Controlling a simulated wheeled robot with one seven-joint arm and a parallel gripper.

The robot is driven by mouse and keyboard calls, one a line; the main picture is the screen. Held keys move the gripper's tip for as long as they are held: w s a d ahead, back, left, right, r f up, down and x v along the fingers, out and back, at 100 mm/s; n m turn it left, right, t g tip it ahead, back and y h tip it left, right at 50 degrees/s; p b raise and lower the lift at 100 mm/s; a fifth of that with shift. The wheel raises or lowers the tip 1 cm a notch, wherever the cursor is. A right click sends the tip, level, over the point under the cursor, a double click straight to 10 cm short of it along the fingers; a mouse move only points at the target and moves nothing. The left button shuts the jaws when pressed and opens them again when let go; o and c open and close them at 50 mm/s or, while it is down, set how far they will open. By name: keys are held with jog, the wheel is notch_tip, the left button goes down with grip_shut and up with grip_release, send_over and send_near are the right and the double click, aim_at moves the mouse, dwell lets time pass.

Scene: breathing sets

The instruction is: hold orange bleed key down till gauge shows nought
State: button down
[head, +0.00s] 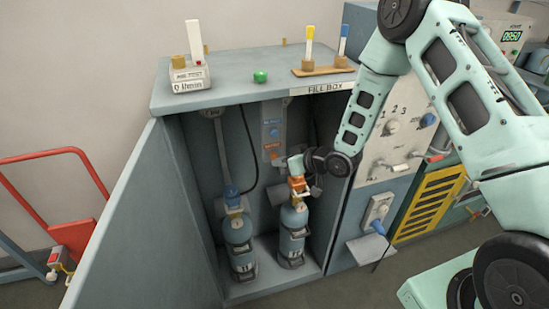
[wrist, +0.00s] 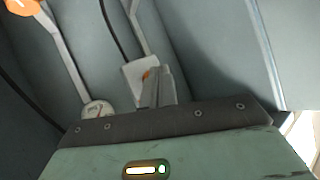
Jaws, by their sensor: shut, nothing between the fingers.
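Inside the open fill box, a grey panel (head: 272,128) on the back wall carries a blue part (head: 273,132) and a small orange part (head: 274,155) below it, perhaps the bleed key. My gripper (head: 290,163) is inside the box, just right of this panel and above the right cylinder's orange top (head: 298,185). In the wrist view my shut fingers (wrist: 157,88) are in front of a pale plate (wrist: 134,72) with a bit of orange (wrist: 147,74) beside them; contact cannot be told. A round white dial (wrist: 97,108) is too small to read.
A blue-topped cylinder (head: 238,245) stands left of the right cylinder (head: 292,235). A green digital readout (head: 512,37) at the far right seems to show 0050.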

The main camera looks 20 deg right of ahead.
jog(key=shift+s, duration=0.3)
jog(key=s, duration=0.4)
jog(key=shift+s+b, duration=0.4)
dwell(0.4)
jog(key=s+a+r+n+g+h+b, duration=0.2)
jog(key=s+a+r+g+h+b, duration=0.35)
jog(key=s, duration=0.45)
jog(key=s+a+r+g, duration=0.1)
jog(key=s+r+g, duration=0.1)
jog(key=s, duration=0.8)
jog(key=s+r+n+g+h, duration=0.1)
jog(key=s+r, duration=0.3)
jog(key=s, duration=0.7)
jog(key=shift+s+a+r+g+b, duration=0.25)
jog(key=shift+a+r+g+b, duration=0.1)
jog(key=shift+g, duration=0.4)
